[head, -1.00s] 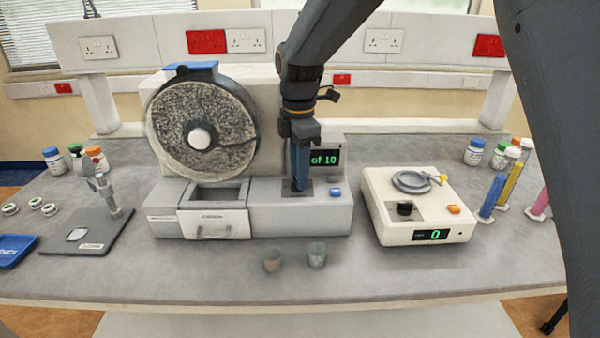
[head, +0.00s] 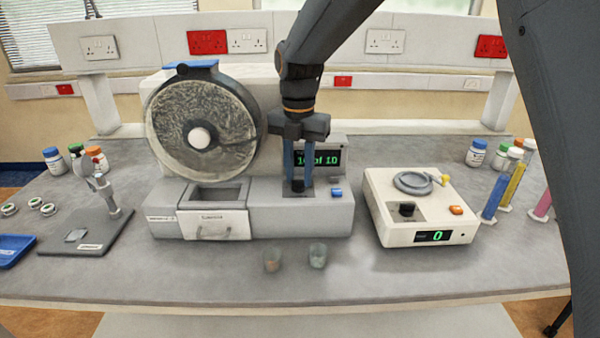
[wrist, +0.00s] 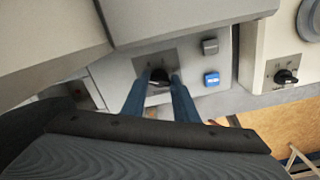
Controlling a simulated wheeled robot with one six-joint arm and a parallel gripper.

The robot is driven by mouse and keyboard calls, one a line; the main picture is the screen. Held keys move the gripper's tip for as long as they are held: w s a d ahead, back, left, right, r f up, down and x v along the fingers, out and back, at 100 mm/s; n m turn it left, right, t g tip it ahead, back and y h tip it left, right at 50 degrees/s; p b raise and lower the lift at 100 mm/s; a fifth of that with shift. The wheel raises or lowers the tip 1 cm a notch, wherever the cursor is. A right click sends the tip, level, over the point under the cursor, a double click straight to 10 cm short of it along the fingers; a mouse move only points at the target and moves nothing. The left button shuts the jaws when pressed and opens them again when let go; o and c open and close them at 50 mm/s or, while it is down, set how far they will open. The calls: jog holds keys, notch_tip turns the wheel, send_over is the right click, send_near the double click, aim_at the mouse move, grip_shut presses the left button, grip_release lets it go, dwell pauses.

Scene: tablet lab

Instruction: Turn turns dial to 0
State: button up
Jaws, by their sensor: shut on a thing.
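The grey drum machine (head: 255,212) stands mid-bench, with a black dial (head: 298,186) on a dark plate on its top right. My gripper (head: 298,181) points straight down over it, its two blue fingers on the left and right of the dial and shut on it. In the wrist view the dial (wrist: 159,76) sits between the fingertips, its pointer mostly hidden. The machine's green display (head: 318,159) seems to read "10 of 10", its first digits partly covered by a finger. The round drum (head: 220,105) is left of my gripper.
A blue button (head: 336,191) is just right of the dial. A cream device (head: 390,220) with its own black knob (head: 407,208) and a display reading 0 stands to the right. Two small cups (head: 317,255) stand in front. A balance-like stand (head: 100,195) is at left.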

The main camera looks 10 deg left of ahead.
jog(key=shift+a+r+n, duration=0.1)
jog(key=shift+n, duration=0.4)
jog(key=o, duration=1.1)
jog(key=shift+c, duration=0.2)
notch_tip(320, 180, up, 8)
jog(key=b, duration=0.2)
